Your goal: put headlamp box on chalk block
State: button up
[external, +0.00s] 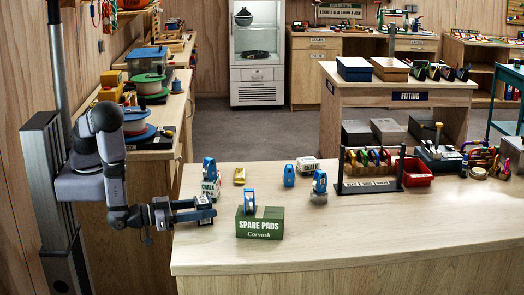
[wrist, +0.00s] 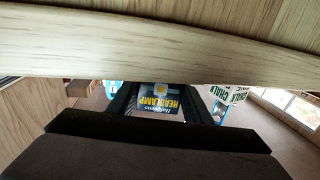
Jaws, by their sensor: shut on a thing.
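My gripper (external: 200,211) is shut on the dark headlamp box (external: 203,201), low over the left end of the counter. In the wrist view the headlamp box (wrist: 160,100) sits between the two dark fingers, its yellow and white label upside down. A white chalk block (external: 210,189) stands just behind the gripper, with a blue device at its top; I cannot tell whether that is on or behind it. A chalk block also shows right of the fingers in the wrist view (wrist: 232,94). Another white block (external: 307,165) lies farther back; its lettering is too small to read surely.
A green Spare Pads box (external: 260,226) with a blue device (external: 249,202) stands right of my gripper. More blue devices (external: 289,175) (external: 320,184) and a small yellow item (external: 239,175) lie behind. A rack (external: 370,186) and red bin stand farther right. The front counter is clear.

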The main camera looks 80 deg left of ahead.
aim_at(203, 199)
jog(key=shift+r, duration=0.1)
jog(key=shift+r+b, duration=0.35)
jog(key=shift+r, duration=4.6)
jog(key=shift+f, duration=0.1)
jog(key=shift+f, duration=2.75)
jog(key=shift+f, duration=0.1)
jog(key=shift+f+p, duration=0.5)
jog(key=shift+f, duration=1.4)
jog(key=shift+f+b, duration=0.3)
jog(key=o, duration=1.2)
jog(key=shift+r, duration=0.1)
